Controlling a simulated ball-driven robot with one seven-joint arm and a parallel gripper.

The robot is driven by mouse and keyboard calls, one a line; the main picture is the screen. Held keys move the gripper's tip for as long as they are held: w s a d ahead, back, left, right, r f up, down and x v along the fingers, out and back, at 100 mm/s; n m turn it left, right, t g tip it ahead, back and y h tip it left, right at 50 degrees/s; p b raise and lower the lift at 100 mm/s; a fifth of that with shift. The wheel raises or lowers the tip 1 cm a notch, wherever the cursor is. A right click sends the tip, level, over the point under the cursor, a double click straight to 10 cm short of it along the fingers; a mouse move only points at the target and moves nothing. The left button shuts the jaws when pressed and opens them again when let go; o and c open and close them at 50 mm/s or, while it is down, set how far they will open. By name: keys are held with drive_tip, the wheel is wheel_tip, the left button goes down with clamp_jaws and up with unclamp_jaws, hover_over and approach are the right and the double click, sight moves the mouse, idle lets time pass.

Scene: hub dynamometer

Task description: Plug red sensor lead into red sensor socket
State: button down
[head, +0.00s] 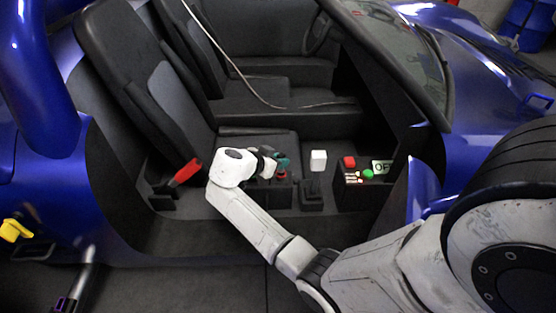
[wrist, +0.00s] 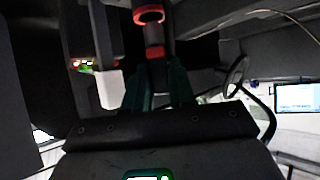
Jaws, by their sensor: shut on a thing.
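My gripper (head: 281,164) is over the near seat of the blue car in the head view, with teal fingers. In the wrist view, my gripper (wrist: 158,85) is shut on a grey cylindrical piece with a red band (wrist: 155,52), which looks like the red sensor lead's plug. A thicker red ring (wrist: 148,15) shows at the piece's far end. I cannot tell whether that ring is the red socket or part of the piece, nor whether they touch. A little red also shows by my fingers in the head view (head: 283,174).
A white block (head: 318,160) stands right of my gripper. Beyond it is a black control box (head: 352,183) with a red button (head: 349,162), green button (head: 368,174) and "OFF" sign (head: 381,167).

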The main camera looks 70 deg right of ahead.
drive_tip(key=shift+f+b, duration=0.3)
drive_tip(key=shift+b, duration=0.05)
drive_tip(key=shift+f+b, duration=0.3)
drive_tip(key=shift+f, duration=0.25)
idle(0.5)
drive_tip(key=shift+f+b, duration=0.35)
drive_tip(key=shift+b, duration=0.2)
drive_tip(key=shift+f, duration=0.1)
drive_tip(key=c, duration=0.8)
unclamp_jaws()
drive_tip(key=shift+c, duration=0.2)
